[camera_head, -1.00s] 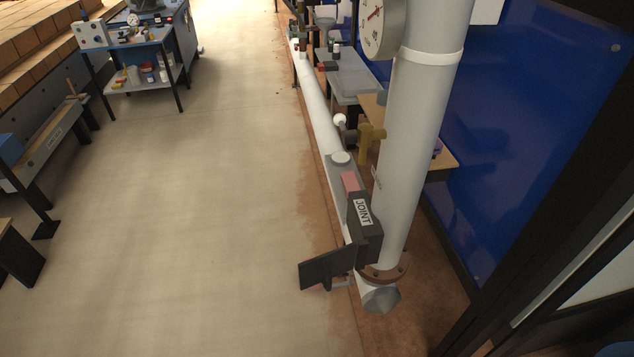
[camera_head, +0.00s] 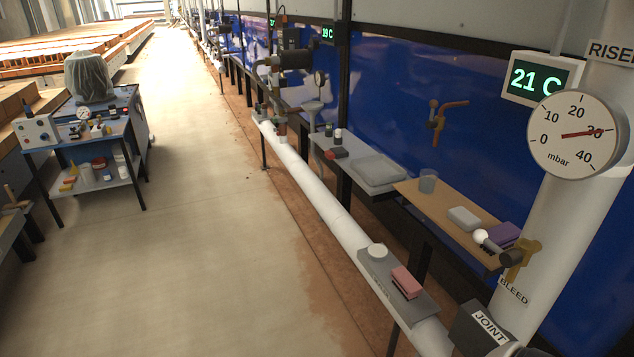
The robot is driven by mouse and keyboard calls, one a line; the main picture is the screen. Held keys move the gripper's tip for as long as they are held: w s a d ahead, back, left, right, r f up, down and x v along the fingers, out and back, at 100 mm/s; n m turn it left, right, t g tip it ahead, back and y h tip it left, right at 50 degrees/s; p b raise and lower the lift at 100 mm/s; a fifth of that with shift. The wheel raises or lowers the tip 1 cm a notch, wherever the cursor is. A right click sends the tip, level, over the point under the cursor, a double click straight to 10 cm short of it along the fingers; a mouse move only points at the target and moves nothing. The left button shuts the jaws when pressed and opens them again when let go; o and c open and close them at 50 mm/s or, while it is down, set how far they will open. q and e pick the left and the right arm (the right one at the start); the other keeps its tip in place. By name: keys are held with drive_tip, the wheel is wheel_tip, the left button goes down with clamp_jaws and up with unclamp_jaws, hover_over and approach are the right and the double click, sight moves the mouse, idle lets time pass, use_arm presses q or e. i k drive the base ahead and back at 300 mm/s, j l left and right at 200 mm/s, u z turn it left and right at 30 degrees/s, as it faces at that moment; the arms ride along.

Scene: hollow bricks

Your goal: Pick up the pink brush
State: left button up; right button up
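The pink brush (camera_head: 406,281) is a small pink block with a darker pink lower part. It lies on a grey plate (camera_head: 424,304) set over the white floor-side pipe, in the lower right of the head view. A round white knob or cap (camera_head: 377,252) sits on the same plate, just behind and left of the brush. Neither of my grippers shows in the head view.
A thick white riser pipe with a gauge (camera_head: 578,133) stands at right. The blue cart (camera_head: 92,138) is at left; the floor between is clear.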

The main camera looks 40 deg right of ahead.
sight(405, 283)
drive_tip(key=i+z, duration=0.15)
drive_tip(key=i, duration=0.35)
drive_tip(key=i+j+z, duration=0.2)
drive_tip(key=i, duration=0.3)
drive_tip(key=i+z, duration=0.15)
drive_tip(key=i, duration=0.35)
